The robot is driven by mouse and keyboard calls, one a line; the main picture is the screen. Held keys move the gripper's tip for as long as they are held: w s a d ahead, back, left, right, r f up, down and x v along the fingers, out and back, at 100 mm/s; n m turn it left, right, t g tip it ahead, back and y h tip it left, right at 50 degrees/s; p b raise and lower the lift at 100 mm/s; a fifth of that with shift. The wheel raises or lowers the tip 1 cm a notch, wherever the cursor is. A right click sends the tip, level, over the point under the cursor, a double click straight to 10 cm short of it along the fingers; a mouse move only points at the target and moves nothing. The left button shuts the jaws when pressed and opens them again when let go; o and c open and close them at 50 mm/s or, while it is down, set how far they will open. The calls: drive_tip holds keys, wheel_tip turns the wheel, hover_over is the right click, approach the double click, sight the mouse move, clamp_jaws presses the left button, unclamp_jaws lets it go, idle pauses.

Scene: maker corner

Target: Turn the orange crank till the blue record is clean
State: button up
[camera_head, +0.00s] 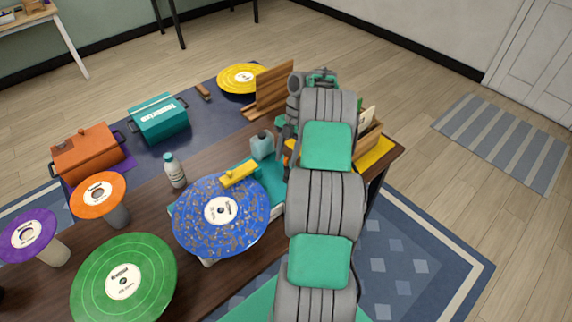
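The blue record (243,232) lies flat on a teal cleaning machine (274,185). Its surface is covered with brownish specks around a white label. A yellow bar (240,174) reaches over the record's far edge. A small orange part (291,153), perhaps the orange crank, shows at the left edge of my arm; most of it is hidden. My arm reaches away over the right side of the machine and covers this area. My gripper is mostly hidden behind the arm, so I cannot tell whether it touches the crank or how its fingers stand.
A white bottle (175,170) and a pale blue container (262,145) stand behind the record. Green (150,265), orange (98,188) and purple (27,236) records sit at left. Orange (85,155) and teal (158,120) boxes, a wooden rack (272,92) and a yellow record (240,78) are farther back.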

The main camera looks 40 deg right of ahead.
drive_tip(key=shift+s+a+f, duration=0.1)
drive_tip(key=shift+a+f, duration=0.05)
drive_tip(key=shift+f, duration=0.25)
clamp_jaws()
idle(0.4)
